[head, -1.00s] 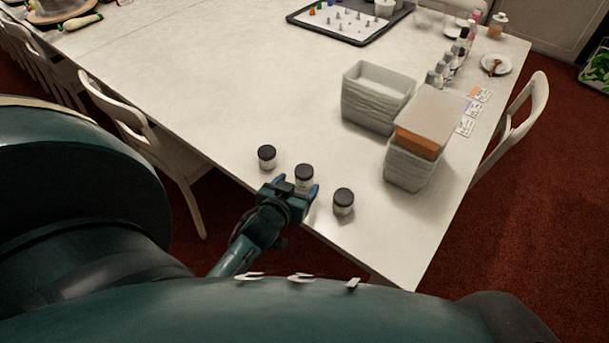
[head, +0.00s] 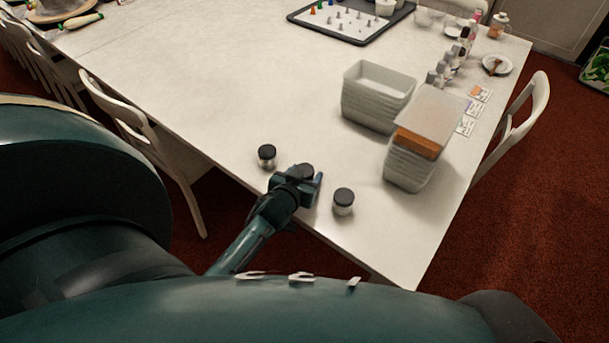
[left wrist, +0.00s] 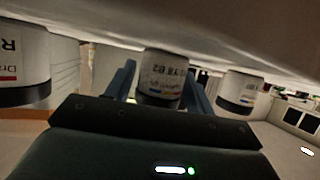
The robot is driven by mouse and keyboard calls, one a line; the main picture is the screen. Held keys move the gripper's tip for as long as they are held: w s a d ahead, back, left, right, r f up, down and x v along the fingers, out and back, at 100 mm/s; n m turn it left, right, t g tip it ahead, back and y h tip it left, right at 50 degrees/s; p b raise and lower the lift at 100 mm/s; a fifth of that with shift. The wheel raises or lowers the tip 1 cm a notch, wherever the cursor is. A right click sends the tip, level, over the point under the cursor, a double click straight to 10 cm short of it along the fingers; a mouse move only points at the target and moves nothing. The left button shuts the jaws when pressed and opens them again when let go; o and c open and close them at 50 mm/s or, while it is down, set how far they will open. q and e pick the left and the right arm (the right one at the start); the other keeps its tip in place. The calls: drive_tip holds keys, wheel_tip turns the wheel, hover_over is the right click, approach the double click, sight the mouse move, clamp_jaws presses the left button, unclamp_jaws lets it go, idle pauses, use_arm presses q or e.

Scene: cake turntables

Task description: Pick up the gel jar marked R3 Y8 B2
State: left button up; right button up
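Three small jars with dark lids stand in a row near the table's front edge: a left jar (head: 267,156), a middle jar (head: 306,169) and a right jar (head: 343,201). My left gripper (head: 296,178) is at the middle jar and partly hides it in the head view. In the left wrist view, which is upside down, the middle jar (left wrist: 162,78) stands between my two open fingers, with a small gap visible beside it. Its label seems to read "Y8 B2"; the rest is unclear. My right gripper is not in view.
The white table (head: 220,90) is clear to the left and behind the jars. A dark tray (head: 350,22) lies farther back. A chair (head: 150,140) stands at the left edge.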

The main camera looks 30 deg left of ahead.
use_arm(q)
drive_tip(key=c, duration=0.7)
